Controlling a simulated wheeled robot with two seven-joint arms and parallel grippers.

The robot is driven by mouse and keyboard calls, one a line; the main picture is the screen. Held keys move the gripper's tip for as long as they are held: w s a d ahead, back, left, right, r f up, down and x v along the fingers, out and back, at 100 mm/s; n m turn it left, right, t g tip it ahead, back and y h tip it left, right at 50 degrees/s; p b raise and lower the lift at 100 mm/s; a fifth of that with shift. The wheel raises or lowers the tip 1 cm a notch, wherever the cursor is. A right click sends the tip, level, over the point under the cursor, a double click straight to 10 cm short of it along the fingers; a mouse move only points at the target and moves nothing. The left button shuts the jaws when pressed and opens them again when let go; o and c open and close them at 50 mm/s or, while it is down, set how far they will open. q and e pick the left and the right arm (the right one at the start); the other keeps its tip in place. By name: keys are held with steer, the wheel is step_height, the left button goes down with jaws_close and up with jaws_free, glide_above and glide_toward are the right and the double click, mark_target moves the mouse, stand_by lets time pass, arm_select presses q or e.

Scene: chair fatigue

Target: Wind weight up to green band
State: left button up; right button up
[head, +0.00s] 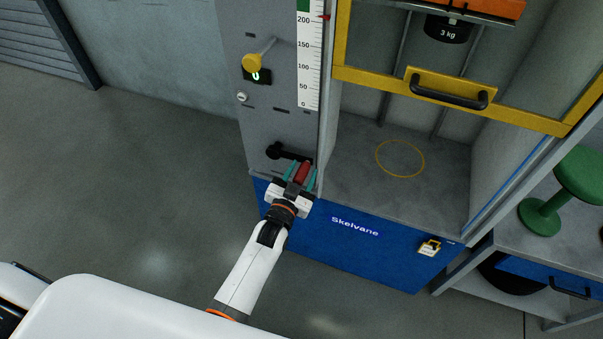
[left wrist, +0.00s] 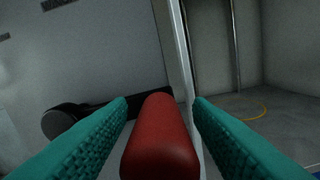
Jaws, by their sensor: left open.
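The black weight marked 3 kg (head: 447,31) hangs at the top of the cabinet in the head view. A white scale (head: 309,65) runs from 0 to above 200, with a green band (head: 303,5) at its top and a red pointer (head: 323,17) beside it, just below the band. A black crank (head: 277,151) with a red handle (head: 303,173) sits low on the grey panel. My left gripper (head: 301,171) is open, its teal fingers on both sides of the red handle. The left wrist view shows the red handle (left wrist: 160,140) between the fingers, and the black crank hub (left wrist: 65,121) to the left.
A yellow-framed guard (head: 405,87) with a black handle spans the cabinet front. A yellow knob (head: 253,63) sticks out from the panel. A yellow padlock (head: 429,247) hangs on the blue base. A green stool-shaped piece (head: 540,215) stands on the right bench.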

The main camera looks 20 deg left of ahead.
arm_select(q)
jaws_close()
steer(key=shift+f+m+b, duration=0.85)
steer(key=shift+f+m, duration=0.25)
steer(key=shift+f, duration=0.2)
steer(key=shift+s+a+f+m, duration=0.1)
steer(key=shift+f+m, duration=0.2)
steer(key=shift+m, duration=0.3)
steer(key=shift+c, duration=0.4)
jaws_free()
steer(key=shift+o, duration=0.4)
steer(key=shift+r, duration=0.1)
